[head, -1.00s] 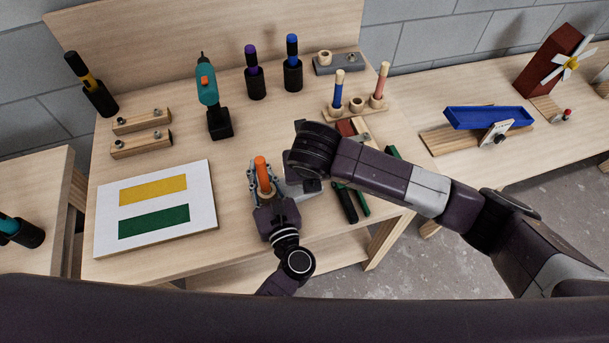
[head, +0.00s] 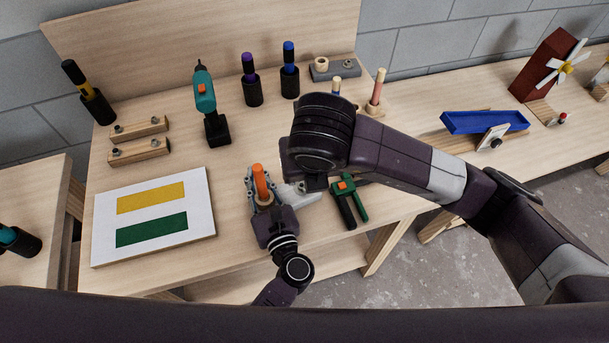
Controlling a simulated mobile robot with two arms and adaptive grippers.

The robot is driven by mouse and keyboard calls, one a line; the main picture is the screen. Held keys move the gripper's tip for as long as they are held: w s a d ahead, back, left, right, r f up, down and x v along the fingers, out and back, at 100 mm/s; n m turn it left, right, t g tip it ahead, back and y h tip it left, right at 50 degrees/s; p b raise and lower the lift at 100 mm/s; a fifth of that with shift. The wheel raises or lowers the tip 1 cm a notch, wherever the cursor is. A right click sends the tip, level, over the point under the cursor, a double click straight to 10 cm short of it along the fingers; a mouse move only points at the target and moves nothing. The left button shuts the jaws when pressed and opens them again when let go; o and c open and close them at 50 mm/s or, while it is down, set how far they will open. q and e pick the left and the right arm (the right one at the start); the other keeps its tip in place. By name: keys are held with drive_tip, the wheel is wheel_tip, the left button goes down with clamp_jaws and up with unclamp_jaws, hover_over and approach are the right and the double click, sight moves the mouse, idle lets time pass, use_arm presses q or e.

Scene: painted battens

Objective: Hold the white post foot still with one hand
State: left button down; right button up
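The white post foot (head: 299,194) lies near the front edge of the workbench. An orange post (head: 261,182) stands upright in its wooden ring (head: 264,199). My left gripper (head: 262,184) comes from the front with one finger on each side of the foot at the ring, closed in against it. My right gripper (head: 315,184) points down over the right end of the foot. Its fingers are mostly hidden by its own wrist, so I cannot tell whether it is open or touching the foot.
A green, black and orange tool (head: 348,201) lies just right of the foot. A white board with yellow and green stripes (head: 200,210) lies left. A drill (head: 208,105), wooden blocks (head: 139,151) and a grey foot (head: 335,69) stand farther back. Bare bench lies between.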

idle(0.3)
use_arm(q)
drive_tip(key=c, duration=1.7)
unclamp_jaws()
drive_tip(key=shift+o, duration=0.2)
drive_tip(key=v, duration=1.2)
drive_tip(key=shift+s, duration=0.15)
